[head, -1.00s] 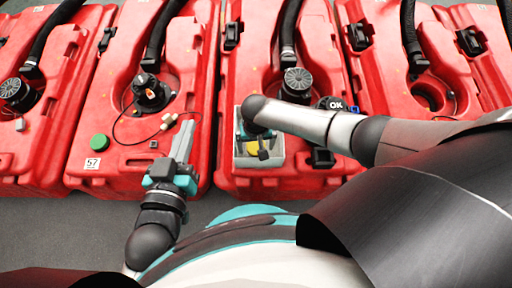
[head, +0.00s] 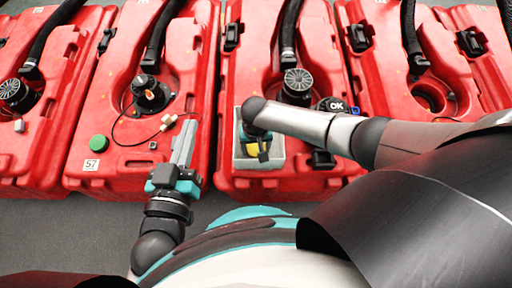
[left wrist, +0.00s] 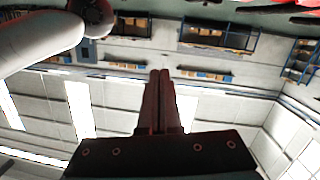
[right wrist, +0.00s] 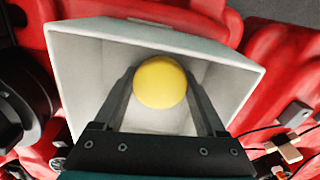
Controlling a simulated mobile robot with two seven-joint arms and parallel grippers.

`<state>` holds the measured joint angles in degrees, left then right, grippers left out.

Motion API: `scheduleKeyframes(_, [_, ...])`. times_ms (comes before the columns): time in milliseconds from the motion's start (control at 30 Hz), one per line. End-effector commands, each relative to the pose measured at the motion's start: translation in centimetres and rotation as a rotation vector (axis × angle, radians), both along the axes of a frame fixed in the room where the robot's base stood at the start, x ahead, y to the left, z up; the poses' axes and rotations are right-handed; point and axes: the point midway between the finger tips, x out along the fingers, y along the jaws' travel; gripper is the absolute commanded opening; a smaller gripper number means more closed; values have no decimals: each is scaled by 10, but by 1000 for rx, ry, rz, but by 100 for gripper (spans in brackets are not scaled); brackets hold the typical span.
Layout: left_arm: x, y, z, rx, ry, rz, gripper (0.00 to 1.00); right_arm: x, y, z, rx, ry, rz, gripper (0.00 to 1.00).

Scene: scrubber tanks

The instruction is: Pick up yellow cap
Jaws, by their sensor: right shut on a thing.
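The yellow cap (right wrist: 160,83) is a round, smooth disc inside a small grey-white bin (right wrist: 240,62) in the right wrist view. My right gripper (right wrist: 159,75) reaches into the bin, with one finger on each side of the cap, shut on it. In the head view the cap (head: 250,150) is mostly hidden by my right gripper (head: 262,150), and the bin (head: 258,163) sits on the front of a red tank. My left gripper (head: 187,126) is shut and empty over the neighbouring tank. Its fingers (left wrist: 160,75) are together in the left wrist view.
Red tanks (head: 112,165) stand in a row, with black hoses (head: 160,40) and round black fittings (head: 297,82). A green cap (head: 98,143) lies on the tank at the left, near a thin cable with pale connectors (head: 167,121). Grey floor lies in front.

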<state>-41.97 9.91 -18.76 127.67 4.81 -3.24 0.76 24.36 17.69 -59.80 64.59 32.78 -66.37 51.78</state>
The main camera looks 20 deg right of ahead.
Motion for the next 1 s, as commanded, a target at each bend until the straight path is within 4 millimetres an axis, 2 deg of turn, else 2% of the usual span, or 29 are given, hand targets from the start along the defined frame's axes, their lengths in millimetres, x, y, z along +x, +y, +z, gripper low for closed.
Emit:
scheduleKeyframes(33, [0,0,0,0,0,0,0,0,0,0,0,0,0,44])
scheduleKeyframes(233, [0,0,0,0,1,0,0,0,0,0,0,0,0,21])
scheduleKeyframes(267, [0,0,0,0,1,0,0,0,0,0,0,0,0,20])
scheduleKeyframes(667, [0,0,-2,9,17,-2,0,0,0,2,0,0,0,20])
scheduleKeyframes(1000, [7,11,-8,91,129,-3,0,0,0,14,0,0,0,20])
